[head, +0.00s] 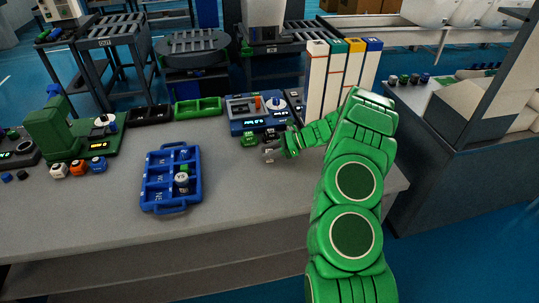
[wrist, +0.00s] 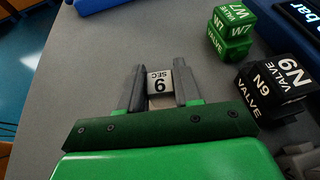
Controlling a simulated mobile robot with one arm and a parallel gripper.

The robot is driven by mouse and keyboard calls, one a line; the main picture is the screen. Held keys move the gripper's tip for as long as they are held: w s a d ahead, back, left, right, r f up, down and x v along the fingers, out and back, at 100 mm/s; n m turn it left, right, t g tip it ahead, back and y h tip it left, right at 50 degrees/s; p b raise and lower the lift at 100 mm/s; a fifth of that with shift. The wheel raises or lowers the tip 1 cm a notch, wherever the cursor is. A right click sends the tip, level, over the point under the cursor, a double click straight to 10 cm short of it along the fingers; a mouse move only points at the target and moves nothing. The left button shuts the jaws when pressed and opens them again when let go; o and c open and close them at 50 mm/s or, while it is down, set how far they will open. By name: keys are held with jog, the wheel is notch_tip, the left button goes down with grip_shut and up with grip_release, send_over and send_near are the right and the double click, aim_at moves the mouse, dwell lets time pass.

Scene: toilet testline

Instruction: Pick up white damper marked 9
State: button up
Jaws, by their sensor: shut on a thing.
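The white damper marked 9 (wrist: 160,84) sits between the two grey fingers of my gripper (wrist: 158,92) in the wrist view. Its face reads "9 SEC", upside down in that view. The fingers are shut on its sides. In the head view my gripper (head: 271,153) is low over the right part of the grey table, and I cannot make out the damper there. I cannot tell whether the damper touches the table.
A green W7 valve (wrist: 231,32) and a black N9 valve (wrist: 273,84) stand close to the right of my gripper in the wrist view. A blue compartment tray (head: 150,180) holds a white-and-dark item. A blue testing device (head: 243,121) stands behind. The table's front is clear.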

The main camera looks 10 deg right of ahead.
jog(key=shift+r, duration=0.55)
notch_tip(320, 180, up, 2)
jog(key=shift+r, duration=0.15)
jog(key=s+r, duration=0.9)
jog(key=s, duration=0.5)
jog(key=shift+a+r, duration=0.25)
jog(key=shift+r, duration=0.1)
